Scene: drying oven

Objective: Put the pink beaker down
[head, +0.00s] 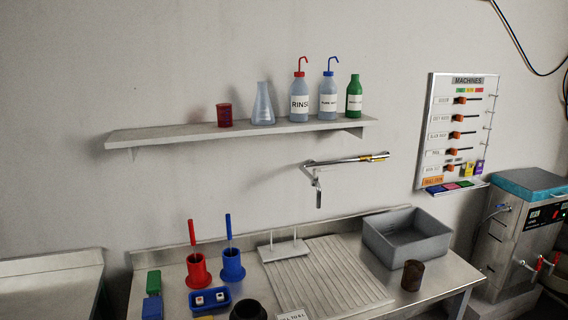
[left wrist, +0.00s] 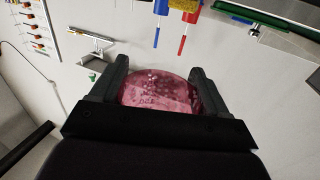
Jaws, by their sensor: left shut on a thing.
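The pink beaker (left wrist: 160,95) shows only in the left wrist view, as a translucent pink, round shape with a speckled look. My left gripper (left wrist: 158,72) is shut on it, with one black finger on each side. The lower part of the beaker is hidden behind the gripper body. Neither of my grippers shows in the head view, and I cannot tell how high the beaker is above a surface.
The metal bench carries a ribbed drainboard (head: 328,280), a grey basin (head: 407,248), a brown beaker (head: 412,275), red (head: 197,271) and blue (head: 232,265) brush holders and a black round vessel (head: 248,310). The wall shelf (head: 180,133) holds bottles, a flask and a red cup.

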